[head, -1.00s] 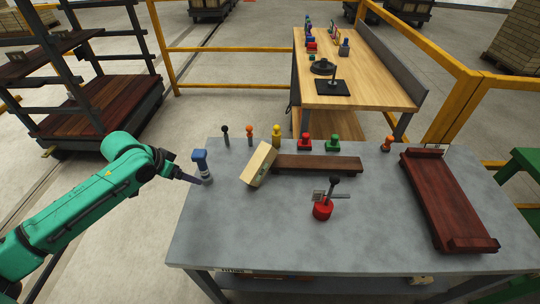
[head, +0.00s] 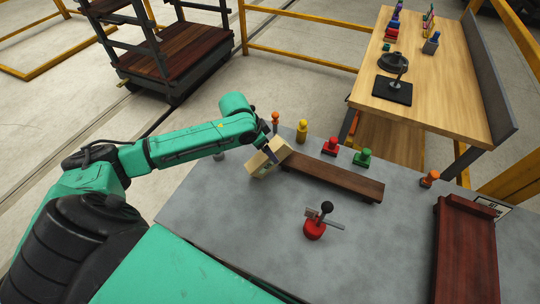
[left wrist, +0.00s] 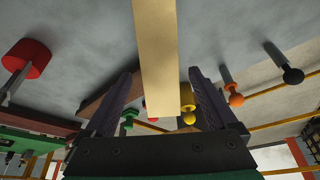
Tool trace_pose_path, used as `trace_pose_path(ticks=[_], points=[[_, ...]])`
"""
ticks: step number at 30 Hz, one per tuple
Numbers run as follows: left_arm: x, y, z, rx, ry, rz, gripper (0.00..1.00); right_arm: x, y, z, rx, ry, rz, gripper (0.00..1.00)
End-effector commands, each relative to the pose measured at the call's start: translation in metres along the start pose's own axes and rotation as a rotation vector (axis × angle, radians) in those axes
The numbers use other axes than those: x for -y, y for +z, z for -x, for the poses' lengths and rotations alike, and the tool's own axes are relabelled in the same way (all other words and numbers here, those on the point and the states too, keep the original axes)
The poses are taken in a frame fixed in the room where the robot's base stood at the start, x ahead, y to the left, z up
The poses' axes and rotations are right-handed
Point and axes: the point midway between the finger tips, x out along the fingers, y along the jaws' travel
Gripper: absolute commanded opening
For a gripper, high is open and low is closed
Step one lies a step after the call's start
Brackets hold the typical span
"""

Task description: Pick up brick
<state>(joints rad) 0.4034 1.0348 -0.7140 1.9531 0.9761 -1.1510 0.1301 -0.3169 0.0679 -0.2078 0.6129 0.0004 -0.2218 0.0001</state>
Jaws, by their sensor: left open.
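The pale yellow brick (head: 262,166) is at the left end of a long dark plank (head: 335,178) on the grey table. It looks slanted; whether it rests on the plank's end I cannot tell. My left gripper (head: 272,150) is at the brick's upper part, coming in from the left. In the left wrist view the brick (left wrist: 156,55) runs between the two dark fingers of the left gripper (left wrist: 163,95). The fingers are open, with a visible gap on each side of the brick. My right gripper is not in view.
A yellow piece (head: 302,131), a red one (head: 330,147) and a green one (head: 363,158) stand behind the plank. A red-based tool with a black knob (head: 315,228) stands in front. A dark red wooden tray (head: 465,250) is at right. The front middle is clear.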

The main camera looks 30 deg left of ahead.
Motion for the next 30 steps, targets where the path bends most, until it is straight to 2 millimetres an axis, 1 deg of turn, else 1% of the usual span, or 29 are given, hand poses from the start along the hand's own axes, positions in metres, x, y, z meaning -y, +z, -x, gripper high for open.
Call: trace_pose_path(ticks=[4,6,7,9,14,15,17,18,20,21,22,30], points=[[0.000,-0.001,-0.023,0.002,0.003,0.003,0.91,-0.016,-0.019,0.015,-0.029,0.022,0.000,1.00],[0.000,0.000,-0.039,0.001,0.002,0.001,0.91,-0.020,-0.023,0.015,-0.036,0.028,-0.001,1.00],[0.001,0.001,-0.043,0.001,0.001,0.001,0.91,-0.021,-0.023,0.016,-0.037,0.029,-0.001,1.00],[0.001,0.001,-0.050,0.001,0.000,0.000,0.91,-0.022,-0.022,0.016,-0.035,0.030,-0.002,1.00],[0.001,0.002,-0.051,0.001,-0.001,-0.001,0.91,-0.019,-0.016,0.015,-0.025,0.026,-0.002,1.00],[0.001,0.001,-0.051,0.001,-0.001,-0.001,0.87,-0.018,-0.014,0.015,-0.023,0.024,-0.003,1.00],[0.001,0.001,-0.051,0.001,-0.001,-0.001,0.65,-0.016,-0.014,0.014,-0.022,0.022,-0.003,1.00],[0.001,0.001,-0.051,0.001,-0.001,-0.001,0.49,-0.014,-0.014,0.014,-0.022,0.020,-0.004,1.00],[0.001,0.001,-0.051,0.001,-0.001,-0.001,0.26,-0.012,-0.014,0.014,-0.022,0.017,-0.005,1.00],[0.001,0.001,-0.051,0.001,-0.001,-0.001,0.11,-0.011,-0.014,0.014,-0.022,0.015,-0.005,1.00],[0.001,0.001,-0.051,0.001,-0.001,-0.001,0.07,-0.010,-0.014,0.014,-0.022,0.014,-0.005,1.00],[0.002,-0.001,-0.048,-0.003,-0.002,-0.001,0.07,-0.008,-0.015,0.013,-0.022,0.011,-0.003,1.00]])
